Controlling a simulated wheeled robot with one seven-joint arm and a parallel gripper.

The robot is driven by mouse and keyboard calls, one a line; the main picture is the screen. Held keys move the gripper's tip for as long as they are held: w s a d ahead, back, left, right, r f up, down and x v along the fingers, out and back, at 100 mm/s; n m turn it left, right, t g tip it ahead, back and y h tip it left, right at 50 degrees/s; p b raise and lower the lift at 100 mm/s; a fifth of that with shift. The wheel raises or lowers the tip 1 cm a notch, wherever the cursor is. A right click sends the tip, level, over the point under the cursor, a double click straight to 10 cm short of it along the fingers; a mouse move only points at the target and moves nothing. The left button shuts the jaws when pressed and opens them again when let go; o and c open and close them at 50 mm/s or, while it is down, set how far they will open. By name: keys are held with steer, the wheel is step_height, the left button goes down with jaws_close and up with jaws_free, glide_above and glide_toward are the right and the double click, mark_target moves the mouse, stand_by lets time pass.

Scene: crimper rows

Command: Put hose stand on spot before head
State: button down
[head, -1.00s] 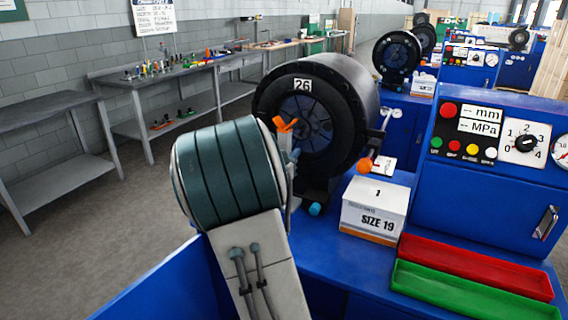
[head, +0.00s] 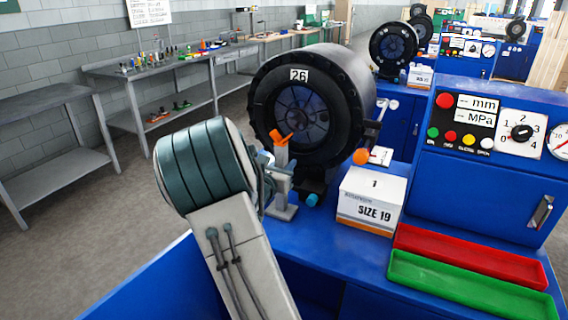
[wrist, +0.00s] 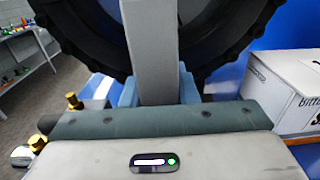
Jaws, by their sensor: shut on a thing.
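The hose stand (head: 281,160) is a grey post with an orange V-shaped top and a flat grey foot. It is upright in front of the black round crimper head (head: 300,115), which is marked 26. My gripper (head: 276,180) is shut on its post from the left. In the wrist view the post (wrist: 151,50) rises between the pale blue fingers, with the black head behind it. The foot is at the blue bench top, but I cannot tell whether it touches. I see no marked spot; the arm and stand cover part of the bench there.
A white SIZE 19 box (head: 371,198) stands right of the stand. An orange knob (head: 361,156) on a rod and a turquoise-tipped part (head: 312,200) are close by. Red (head: 470,255) and green (head: 470,284) trays lie at front right. The control panel (head: 490,130) stands behind them.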

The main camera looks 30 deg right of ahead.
steer(key=shift+r, duration=0.1)
steer(key=c, duration=1.1)
jaws_free()
steer(key=shift+s, duration=0.1)
